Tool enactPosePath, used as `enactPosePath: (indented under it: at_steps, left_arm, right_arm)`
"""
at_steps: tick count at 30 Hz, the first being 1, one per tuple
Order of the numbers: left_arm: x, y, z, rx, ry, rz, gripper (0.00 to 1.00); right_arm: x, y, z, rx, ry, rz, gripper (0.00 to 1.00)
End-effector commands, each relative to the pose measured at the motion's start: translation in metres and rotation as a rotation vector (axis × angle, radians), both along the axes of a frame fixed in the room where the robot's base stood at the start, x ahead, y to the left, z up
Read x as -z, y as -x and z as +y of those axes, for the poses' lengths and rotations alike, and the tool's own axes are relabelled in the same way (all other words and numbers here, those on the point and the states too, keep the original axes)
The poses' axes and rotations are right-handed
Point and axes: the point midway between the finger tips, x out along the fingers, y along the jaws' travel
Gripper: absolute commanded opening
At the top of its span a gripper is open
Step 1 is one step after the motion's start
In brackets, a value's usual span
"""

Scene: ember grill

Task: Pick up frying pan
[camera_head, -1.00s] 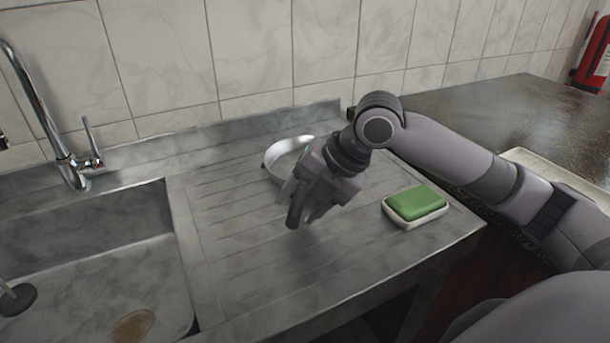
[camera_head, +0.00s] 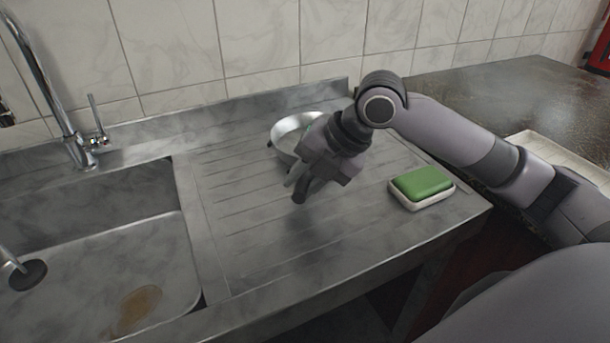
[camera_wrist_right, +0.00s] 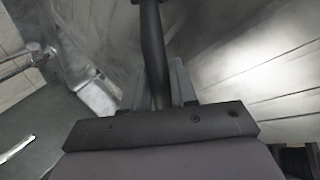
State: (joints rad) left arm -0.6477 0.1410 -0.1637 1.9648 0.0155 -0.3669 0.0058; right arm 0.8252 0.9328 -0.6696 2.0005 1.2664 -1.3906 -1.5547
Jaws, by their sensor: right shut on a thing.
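The frying pan (camera_head: 284,138) is a small silvery pan with a dark handle on the ribbed metal drainboard, near the back wall. My right gripper (camera_head: 298,184) covers part of the pan and is shut on its handle. In the right wrist view the dark handle (camera_wrist_right: 153,50) runs up between the two fingers of the right gripper (camera_wrist_right: 158,85). I cannot tell whether the pan touches the drainboard. My left gripper is not in view.
A green sponge (camera_head: 421,182) sits on a white dish (camera_head: 434,201) right of the gripper. The sink basin (camera_head: 95,265) and faucet (camera_head: 62,110) are at the left. A tiled wall (camera_head: 260,40) stands behind. The drainboard's front (camera_head: 300,270) is clear.

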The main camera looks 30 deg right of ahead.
Motion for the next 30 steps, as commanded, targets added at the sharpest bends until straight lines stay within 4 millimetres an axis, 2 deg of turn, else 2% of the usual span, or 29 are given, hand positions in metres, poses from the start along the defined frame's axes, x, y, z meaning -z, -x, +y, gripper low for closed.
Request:
enactPosePath:
  at_steps: [5, 15, 21, 24, 30]
  left_arm:
    - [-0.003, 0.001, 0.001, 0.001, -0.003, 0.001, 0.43]
    - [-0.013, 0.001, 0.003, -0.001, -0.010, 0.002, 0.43]
    - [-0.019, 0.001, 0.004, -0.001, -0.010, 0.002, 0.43]
    - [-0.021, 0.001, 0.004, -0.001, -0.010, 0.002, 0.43]
    - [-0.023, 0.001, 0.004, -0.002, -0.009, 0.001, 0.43]
  right_arm:
    - [-0.027, -0.001, 0.000, -0.001, -0.002, -0.011, 0.00]
    - [-0.113, -0.001, 0.001, -0.001, -0.003, -0.011, 0.00]
    - [-0.156, -0.001, 0.001, 0.000, -0.003, -0.009, 0.00]
    - [-0.172, -0.001, 0.001, -0.001, -0.003, -0.008, 0.00]
    - [-0.190, -0.001, 0.000, 0.000, -0.001, -0.006, 0.00]
